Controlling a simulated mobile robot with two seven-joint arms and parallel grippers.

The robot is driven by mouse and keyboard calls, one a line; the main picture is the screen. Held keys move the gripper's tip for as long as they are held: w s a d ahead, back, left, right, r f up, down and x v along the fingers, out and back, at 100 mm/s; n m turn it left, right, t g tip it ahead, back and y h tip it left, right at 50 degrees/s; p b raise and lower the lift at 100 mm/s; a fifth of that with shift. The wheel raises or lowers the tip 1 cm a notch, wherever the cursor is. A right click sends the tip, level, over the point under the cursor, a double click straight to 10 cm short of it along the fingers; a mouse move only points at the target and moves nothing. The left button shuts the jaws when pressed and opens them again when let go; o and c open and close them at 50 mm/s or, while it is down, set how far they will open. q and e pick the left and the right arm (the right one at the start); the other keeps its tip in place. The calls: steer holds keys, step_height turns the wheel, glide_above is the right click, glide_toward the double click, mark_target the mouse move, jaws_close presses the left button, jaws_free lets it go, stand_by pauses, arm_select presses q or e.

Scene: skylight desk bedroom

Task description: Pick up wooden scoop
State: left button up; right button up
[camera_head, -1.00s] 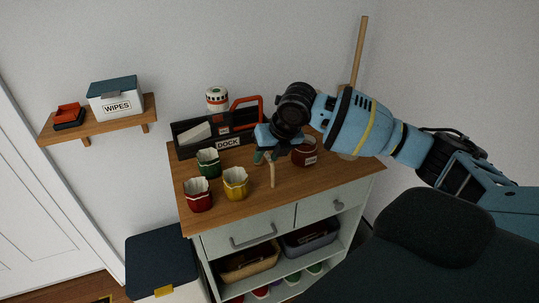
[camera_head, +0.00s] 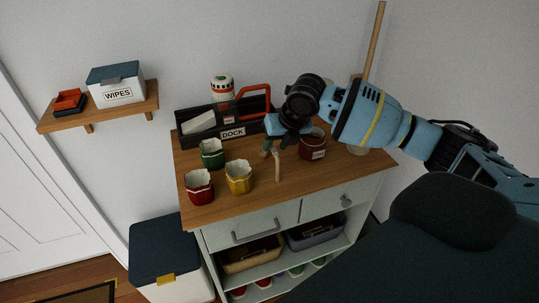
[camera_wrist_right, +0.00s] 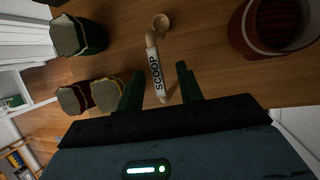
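The wooden scoop (camera_wrist_right: 154,62) lies on the wooden top in the right wrist view, its white label reading SCOOP and its small round bowl (camera_wrist_right: 161,22) at the far end. In the head view its pale handle (camera_head: 277,165) shows just below my right gripper (camera_head: 276,148); the rest is hidden by the gripper. My right gripper also shows in the wrist view (camera_wrist_right: 158,76), with its two dark green fingers apart on either side of the handle. A gap shows on both sides, so it is not closed on the scoop. My left gripper is out of view.
Red (camera_head: 199,185), yellow (camera_head: 238,177) and green (camera_head: 212,153) cups stand left of the scoop. A dark red labelled jar (camera_head: 313,147) stands close to the right. A black DOCK caddy (camera_head: 186,128) stands behind, and a tall wooden pole (camera_head: 374,45) at the back right.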

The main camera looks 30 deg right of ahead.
mark_target(272, 147)
steer(key=shift+x, duration=2.55)
steer(key=shift+a, duration=0.2)
steer(key=shift+r, duration=0.1)
jaws_close()
